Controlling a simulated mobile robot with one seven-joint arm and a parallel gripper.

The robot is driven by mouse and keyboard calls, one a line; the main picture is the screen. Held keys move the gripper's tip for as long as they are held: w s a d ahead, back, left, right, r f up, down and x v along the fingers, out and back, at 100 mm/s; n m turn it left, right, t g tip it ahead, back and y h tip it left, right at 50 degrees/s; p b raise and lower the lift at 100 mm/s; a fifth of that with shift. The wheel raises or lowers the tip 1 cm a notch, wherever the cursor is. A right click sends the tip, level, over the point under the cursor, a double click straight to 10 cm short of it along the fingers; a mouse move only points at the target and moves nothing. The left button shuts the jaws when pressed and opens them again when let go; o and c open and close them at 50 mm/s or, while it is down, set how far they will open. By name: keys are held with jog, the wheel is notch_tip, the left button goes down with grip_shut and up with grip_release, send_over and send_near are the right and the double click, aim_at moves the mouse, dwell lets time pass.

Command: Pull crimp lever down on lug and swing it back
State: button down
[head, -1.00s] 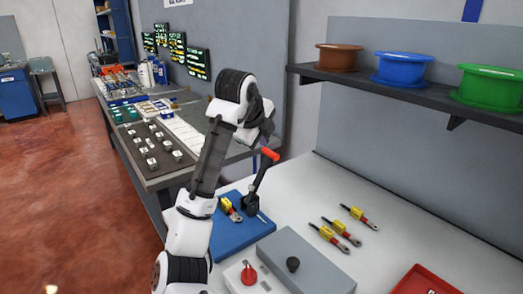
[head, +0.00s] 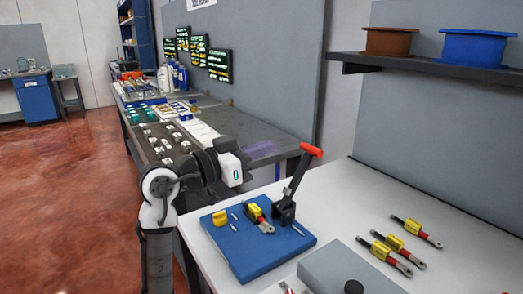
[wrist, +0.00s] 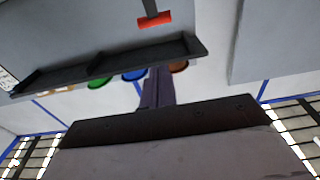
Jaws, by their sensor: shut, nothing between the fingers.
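The crimp press (head: 285,212) stands on a blue base plate (head: 262,262). Its dark lever (head: 298,175) is raised, leaning right, with a red grip (head: 312,150) on top. The grip also shows in the wrist view (wrist: 155,20), where the scene is upside down. A lug (head: 260,219) with a yellow sleeve lies at the press on the plate; its tip at the press is hard to make out. My gripper (head: 268,149) is shut and empty, left of the red grip and apart from it. Its fingers also show in the wrist view (wrist: 157,85).
Several yellow-sleeved lugs (head: 397,243) lie on the white table (head: 350,205) to the right. A grey box (head: 350,272) with a dark knob stands in front. A shelf (head: 430,66) with brown and blue spools runs above. A bench with small parts stands behind left.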

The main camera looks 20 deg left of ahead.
aim_at(310, 147)
jog(key=x, duration=0.3)
jog(key=f+p+x, duration=0.1)
jog(key=x, duration=0.2)
jog(key=f+p+x, duration=0.1)
jog(key=x, duration=0.2)
jog(key=shift+w+d+f, duration=0.15)
jog(key=shift+w+f, duration=0.25)
jog(key=shift+f, duration=0.05)
jog(key=shift+w+d+g+p, duration=0.3)
jog(key=shift+w+d+p, duration=0.05)
jog(key=shift+w+p, duration=0.1)
jog(key=shift+w+d+f+y, duration=0.1)
jog(key=shift+w+f+y, duration=0.1)
jog(key=shift+y, duration=0.3)
jog(key=shift+r, duration=0.1)
